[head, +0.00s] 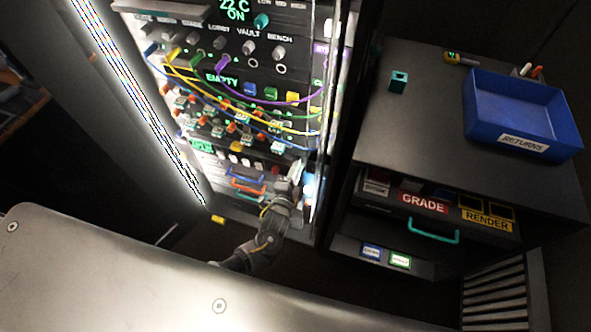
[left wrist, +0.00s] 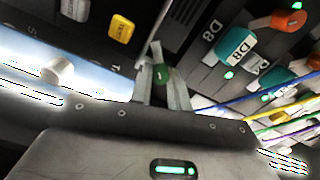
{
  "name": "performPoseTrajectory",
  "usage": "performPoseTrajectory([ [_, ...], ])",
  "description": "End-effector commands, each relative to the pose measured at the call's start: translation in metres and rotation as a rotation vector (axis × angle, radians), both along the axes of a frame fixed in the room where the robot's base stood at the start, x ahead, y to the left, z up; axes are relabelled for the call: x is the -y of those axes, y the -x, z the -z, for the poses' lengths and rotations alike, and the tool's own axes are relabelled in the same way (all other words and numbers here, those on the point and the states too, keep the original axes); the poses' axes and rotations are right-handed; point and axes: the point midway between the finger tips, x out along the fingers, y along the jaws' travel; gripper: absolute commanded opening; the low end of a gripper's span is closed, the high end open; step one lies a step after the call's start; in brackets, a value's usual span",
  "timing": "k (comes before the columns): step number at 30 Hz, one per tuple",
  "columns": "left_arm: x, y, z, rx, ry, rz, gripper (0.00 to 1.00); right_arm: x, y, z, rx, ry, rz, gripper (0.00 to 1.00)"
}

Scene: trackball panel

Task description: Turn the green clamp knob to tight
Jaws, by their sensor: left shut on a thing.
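The green clamp knob (left wrist: 161,74) shows in the left wrist view as a small green piece between my two fingertips. My left gripper (left wrist: 162,82) is shut on it, with one finger on each side. In the head view my left gripper (head: 296,180) is at the lower right of the lit rack, and the knob is hidden there. The knob's marking is too small to read. My right gripper is in neither view.
The rack (head: 240,215) carries several knobs and colored patch cables close to my left gripper. A dark cabinet (head: 375,135) stands to the right, with a blue tray (head: 515,120) labeled RETURNS and a small teal block (head: 398,81) on top. Its open drawer has a teal handle (head: 432,236).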

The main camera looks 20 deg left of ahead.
Motion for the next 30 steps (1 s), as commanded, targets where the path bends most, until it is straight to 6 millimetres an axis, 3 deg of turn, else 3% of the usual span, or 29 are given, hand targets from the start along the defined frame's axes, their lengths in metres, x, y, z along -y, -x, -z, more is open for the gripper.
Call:
performPoseTrajectory([
  [30,-0.002,0.001,0.002,0.054,-0.906,-0.001,0.0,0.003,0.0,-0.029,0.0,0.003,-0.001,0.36],
])
